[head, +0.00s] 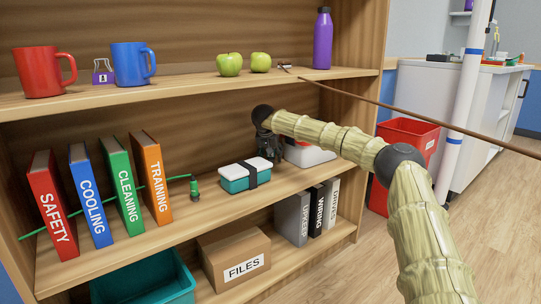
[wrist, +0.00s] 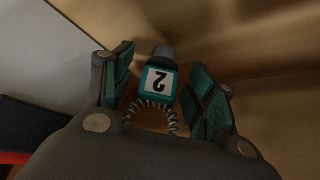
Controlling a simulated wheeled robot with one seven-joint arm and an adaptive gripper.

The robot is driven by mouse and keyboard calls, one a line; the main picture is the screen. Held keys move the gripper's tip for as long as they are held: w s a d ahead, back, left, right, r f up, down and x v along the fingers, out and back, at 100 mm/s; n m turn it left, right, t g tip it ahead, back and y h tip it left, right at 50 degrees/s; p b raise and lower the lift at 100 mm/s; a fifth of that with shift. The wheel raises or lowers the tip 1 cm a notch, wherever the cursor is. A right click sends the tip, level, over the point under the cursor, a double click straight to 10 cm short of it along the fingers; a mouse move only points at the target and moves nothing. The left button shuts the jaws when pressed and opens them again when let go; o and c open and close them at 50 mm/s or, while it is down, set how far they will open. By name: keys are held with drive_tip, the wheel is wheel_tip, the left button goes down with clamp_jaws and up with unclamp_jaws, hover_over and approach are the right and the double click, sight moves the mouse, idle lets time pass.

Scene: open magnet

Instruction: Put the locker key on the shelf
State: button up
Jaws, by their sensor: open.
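My gripper (head: 265,145) is at the middle shelf board, behind the teal lunch box. In the wrist view my gripper (wrist: 163,82) is open, with one teal-padded finger on each side of the locker key (wrist: 160,82). The key has a teal body, a white label with a 2, a grey end and a coiled wrist cord toward my palm. I see gaps beside it; whether it rests on the wood is not clear. In the head view I cannot make out the key. The wooden shelf (head: 200,89) has an upper board and a middle board (head: 225,208).
The teal and white lunch box (head: 240,180) stands just in front of my gripper. A white and red item (head: 310,154) is right beside it. Several binders (head: 88,205) and a green cord fitting (head: 194,188) are left. Mugs, apples and a purple bottle (head: 322,40) stand above.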

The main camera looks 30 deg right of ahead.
drive_tip(key=p+v, duration=0.3)
drive_tip(key=v, duration=0.3)
drive_tip(key=shift+r+p, duration=0.2)
drive_tip(key=shift+p, duration=0.2)
drive_tip(key=shift+s+a+r+p, duration=0.3)
drive_tip(key=shift+a+r, duration=0.05)
drive_tip(key=shift+r, duration=0.15)
